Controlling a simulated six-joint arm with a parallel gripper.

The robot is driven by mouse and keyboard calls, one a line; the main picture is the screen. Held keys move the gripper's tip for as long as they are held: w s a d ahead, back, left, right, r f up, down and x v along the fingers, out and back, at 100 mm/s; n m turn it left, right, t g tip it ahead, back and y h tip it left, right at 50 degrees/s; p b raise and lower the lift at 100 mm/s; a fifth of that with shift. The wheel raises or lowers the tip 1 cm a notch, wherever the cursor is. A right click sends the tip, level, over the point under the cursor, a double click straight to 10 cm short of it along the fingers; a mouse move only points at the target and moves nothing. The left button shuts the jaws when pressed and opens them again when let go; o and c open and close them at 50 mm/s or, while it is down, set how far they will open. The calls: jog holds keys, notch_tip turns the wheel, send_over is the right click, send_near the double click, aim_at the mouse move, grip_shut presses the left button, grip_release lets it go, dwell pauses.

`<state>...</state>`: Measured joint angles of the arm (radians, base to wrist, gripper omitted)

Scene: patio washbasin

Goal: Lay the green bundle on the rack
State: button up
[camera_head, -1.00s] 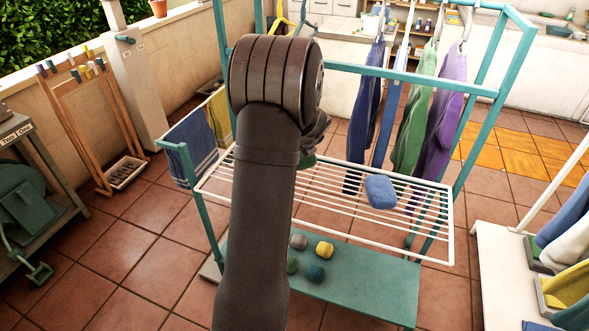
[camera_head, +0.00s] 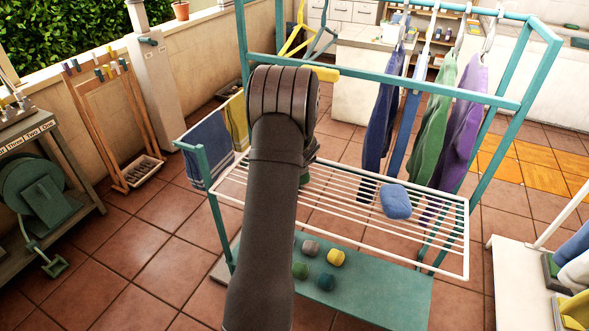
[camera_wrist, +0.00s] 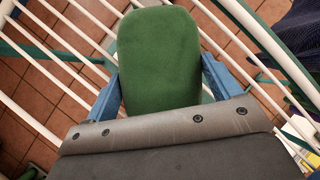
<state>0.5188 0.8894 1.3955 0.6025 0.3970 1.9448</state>
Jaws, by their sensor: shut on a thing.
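The green bundle (camera_wrist: 158,50) is between the two blue fingers of my gripper (camera_wrist: 161,88) in the wrist view. My gripper is shut on it. White bars of the rack (camera_wrist: 55,50) show behind the bundle. In the head view my arm hides most of the gripper, and only a bit of green shows beside it. The gripper is over the left part of the white rack (camera_head: 345,190). I cannot tell whether the bundle touches the bars.
A blue bundle (camera_head: 396,201) lies on the rack's right part. Garments, including a purple one (camera_head: 467,120), hang behind it. The teal frame's upper rail (camera_head: 430,87) crosses behind my arm. Several balls, one yellow (camera_head: 336,258), sit on the lower shelf. Bars between arm and blue bundle are clear.

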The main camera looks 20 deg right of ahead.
jog(key=shift+f, duration=0.15)
jog(key=o, duration=0.9)
jog(key=shift+r, duration=0.2)
jog(key=v, duration=1.2)
jog(key=shift+f, duration=0.1)
jog(key=x, duration=1.2)
jog(key=shift+f, duration=0.15)
jog(key=shift+r, duration=1.15)
